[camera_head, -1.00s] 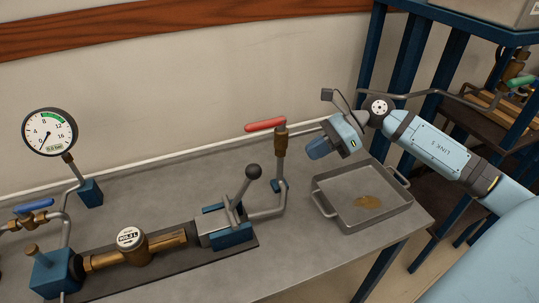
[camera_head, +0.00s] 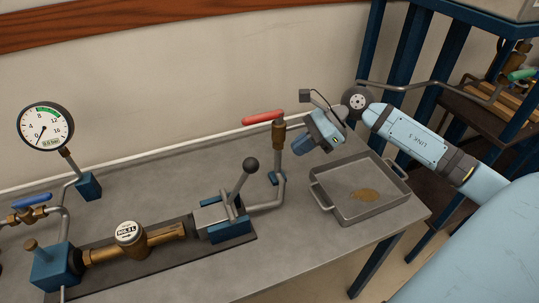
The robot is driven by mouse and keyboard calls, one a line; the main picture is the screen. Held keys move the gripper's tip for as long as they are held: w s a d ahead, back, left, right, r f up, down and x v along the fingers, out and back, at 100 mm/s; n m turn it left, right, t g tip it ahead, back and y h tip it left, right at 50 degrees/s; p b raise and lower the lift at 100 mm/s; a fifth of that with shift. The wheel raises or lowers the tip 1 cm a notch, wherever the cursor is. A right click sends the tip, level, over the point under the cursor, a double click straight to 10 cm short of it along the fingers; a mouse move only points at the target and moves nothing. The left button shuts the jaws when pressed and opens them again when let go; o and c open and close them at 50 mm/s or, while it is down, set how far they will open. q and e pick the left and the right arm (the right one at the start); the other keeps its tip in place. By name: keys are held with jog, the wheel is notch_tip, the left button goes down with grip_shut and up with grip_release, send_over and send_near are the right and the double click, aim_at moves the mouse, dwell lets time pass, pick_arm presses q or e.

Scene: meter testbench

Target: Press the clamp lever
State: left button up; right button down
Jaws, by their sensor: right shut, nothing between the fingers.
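The clamp lever (camera_head: 243,175) is a grey rod with a dark ball knob, standing up and tilted to the right. It rises from the clamp (camera_head: 225,216), a grey and blue block at the right end of the brass water meter (camera_head: 130,236). My right gripper (camera_head: 302,146) is shut and empty. It hangs above the bench, to the right of the lever's knob and apart from it, close beside the red-handled valve (camera_head: 263,117). My left gripper is not in view.
A grey metal tray (camera_head: 385,212) with a brownish puddle sits below my right arm. A pressure gauge (camera_head: 46,127) and a blue-handled valve (camera_head: 30,201) stand at the left. The bench (camera_head: 290,245) is bare in front of the clamp. A blue rack (camera_head: 400,60) stands behind at right.

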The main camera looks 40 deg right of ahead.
aim_at(256, 162)
pick_arm(q)
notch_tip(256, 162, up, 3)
jog(key=p, duration=0.2)
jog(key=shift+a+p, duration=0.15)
jog(key=shift+p, duration=0.15)
pick_arm(e)
jog(key=w+a+f, duration=0.2)
jog(key=w+a, duration=0.1)
jog(key=a, duration=0.4)
jog(key=shift+f, duration=0.3)
jog(key=shift+a, duration=0.1)
jog(key=shift+r, duration=0.15)
